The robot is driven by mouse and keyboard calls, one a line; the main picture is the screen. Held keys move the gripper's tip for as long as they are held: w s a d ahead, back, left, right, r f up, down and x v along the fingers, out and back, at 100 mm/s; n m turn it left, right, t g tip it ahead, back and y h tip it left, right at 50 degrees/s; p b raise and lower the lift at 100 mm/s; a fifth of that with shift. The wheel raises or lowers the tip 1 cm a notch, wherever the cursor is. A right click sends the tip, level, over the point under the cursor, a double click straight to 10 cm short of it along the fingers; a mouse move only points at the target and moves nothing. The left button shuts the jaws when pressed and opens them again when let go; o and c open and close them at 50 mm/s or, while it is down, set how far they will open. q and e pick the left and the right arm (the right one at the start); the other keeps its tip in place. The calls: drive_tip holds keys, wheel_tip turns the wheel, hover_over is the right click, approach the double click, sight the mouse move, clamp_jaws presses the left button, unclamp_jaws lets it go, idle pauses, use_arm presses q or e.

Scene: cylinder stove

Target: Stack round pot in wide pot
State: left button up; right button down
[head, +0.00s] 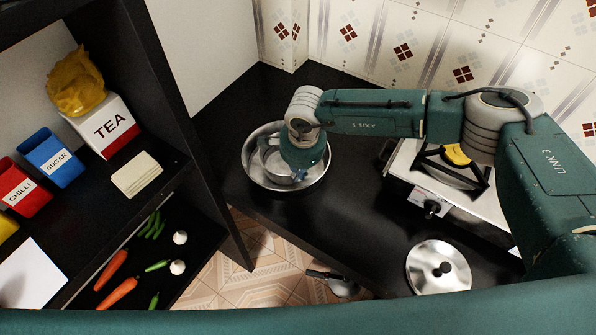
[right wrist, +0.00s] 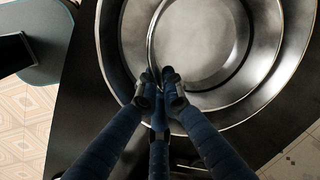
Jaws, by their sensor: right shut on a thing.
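The wide pot (head: 322,172) is a shallow steel pot on the black counter. The smaller steel round pot (head: 270,158) is inside its rim; whether it rests on the bottom is unclear. My right gripper is mostly hidden under its wrist in the head view. In the right wrist view its fingers (right wrist: 160,88) are shut on the near rim of the round pot (right wrist: 200,45), with the wide pot (right wrist: 285,75) curving around it. My left gripper is not in view.
A gas stove (head: 408,166) stands to the right on the counter. A steel lid (head: 438,268) lies at the counter's front. A black shelf with a tea box (head: 105,125), sugar (head: 52,158) and chilli containers (head: 22,188) is at left. Counter between pot and lid is clear.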

drive_tip(key=shift+f, duration=0.3)
drive_tip(key=c, duration=1.9)
unclamp_jaws()
drive_tip(key=shift+r, duration=0.1)
drive_tip(key=shift+r, duration=0.3)
drive_tip(key=shift+s+d+r+b, duration=0.1)
drive_tip(key=shift+s+r+b, duration=0.3)
drive_tip(key=shift+r, duration=1.6)
drive_tip(key=shift+s+d+r+b, duration=0.15)
drive_tip(key=shift+r+b, duration=0.3)
drive_tip(key=shift+r, duration=1.5)
drive_tip(key=shift+s+d+r+b, duration=0.1)
drive_tip(key=shift+s+r+b, duration=0.3)
drive_tip(key=shift+r, duration=1.6)
drive_tip(key=shift+w, duration=0.1)
